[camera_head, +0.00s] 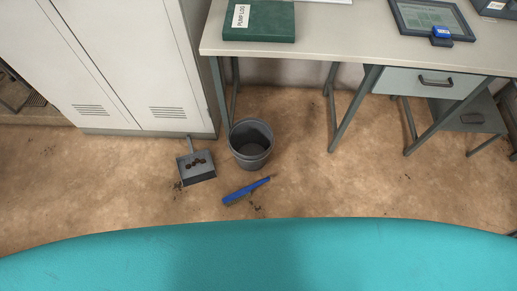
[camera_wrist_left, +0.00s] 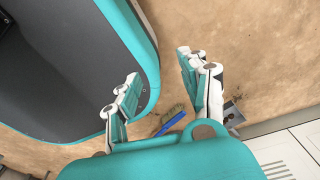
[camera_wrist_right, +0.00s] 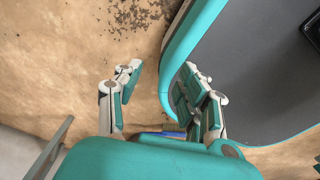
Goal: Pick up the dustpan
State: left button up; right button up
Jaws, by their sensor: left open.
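The dustpan (camera_head: 197,173) is grey and lies on the brown floor in front of the white cabinet, with dark crumbs in its pan and its handle toward the cabinet. In the left wrist view a dark grey part of it (camera_wrist_left: 233,113) shows beside a finger, mostly hidden. My left gripper (camera_wrist_left: 158,70) is open and empty, above the floor and apart from the dustpan. My right gripper (camera_wrist_right: 160,70) is open and empty over the floor beside my base; the dustpan is not seen in its view. Neither gripper shows in the head view.
A grey bin (camera_head: 250,144) stands just right of the dustpan. A blue-handled brush (camera_head: 246,191) lies in front of it. The white cabinet (camera_head: 130,70) is behind, and a desk (camera_head: 340,45) stands at the right. Dark crumbs (camera_wrist_right: 135,15) dot the floor. Floor left of the dustpan is mostly clear.

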aim_at(200, 172)
jog(key=u, duration=0.8)
jog(key=i+j+z, duration=0.2)
jog(key=j+z, duration=0.25)
